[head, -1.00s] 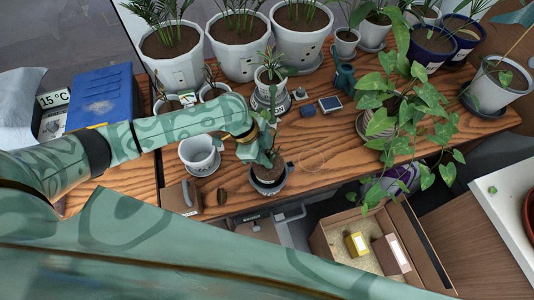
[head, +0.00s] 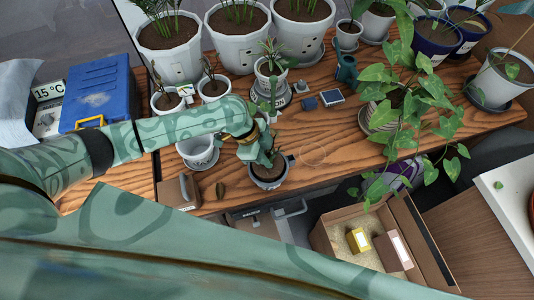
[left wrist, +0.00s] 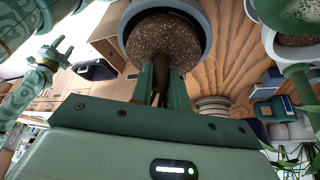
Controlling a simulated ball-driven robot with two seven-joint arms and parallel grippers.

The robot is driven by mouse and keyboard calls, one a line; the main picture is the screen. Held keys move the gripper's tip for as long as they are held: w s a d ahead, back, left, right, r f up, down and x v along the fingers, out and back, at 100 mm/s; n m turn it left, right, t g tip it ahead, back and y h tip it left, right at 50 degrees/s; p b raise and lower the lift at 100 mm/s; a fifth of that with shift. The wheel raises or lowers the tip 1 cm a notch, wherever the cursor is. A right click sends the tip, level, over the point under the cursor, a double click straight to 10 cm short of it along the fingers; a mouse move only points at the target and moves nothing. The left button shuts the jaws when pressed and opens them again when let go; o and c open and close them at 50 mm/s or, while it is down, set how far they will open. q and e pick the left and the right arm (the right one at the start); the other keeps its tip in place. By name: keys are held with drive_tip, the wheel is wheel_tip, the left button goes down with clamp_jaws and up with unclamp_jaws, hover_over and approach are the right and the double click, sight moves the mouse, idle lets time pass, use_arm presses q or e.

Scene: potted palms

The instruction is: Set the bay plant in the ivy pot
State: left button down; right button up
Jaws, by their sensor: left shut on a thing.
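My left gripper (head: 264,157) is over the dark grey pot (head: 269,180) at the front edge of the table. In the left wrist view its fingers (left wrist: 161,86) are shut on a brown stem, which I take to be the bay plant (left wrist: 160,72). Behind the stem shows the brown soil of a grey-rimmed pot (left wrist: 207,40). I cannot tell whether the stem's lower end touches the soil. Neither pot carries a readable name, so I cannot tell which is the ivy pot. My right gripper (left wrist: 56,50) shows open and empty, far off in the left wrist view.
A white pot (head: 196,160) stands left of the gripper, with a brown box (head: 178,190) in front. A small potted plant (head: 268,68) stands behind. A trailing leafy plant (head: 425,95) spreads to the right. An open cardboard box (head: 332,238) is below the table edge.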

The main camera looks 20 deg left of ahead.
use_arm(q)
drive_tip(key=shift+f+b, duration=0.95)
drive_tip(key=shift+f, duration=0.65)
drive_tip(key=c, duration=0.8)
unclamp_jaws()
wheel_tip(320, 180, up, 8)
drive_tip(key=p, duration=0.8)
drive_tip(key=shift+r, duration=0.1)
drive_tip(key=shift+s, duration=0.1)
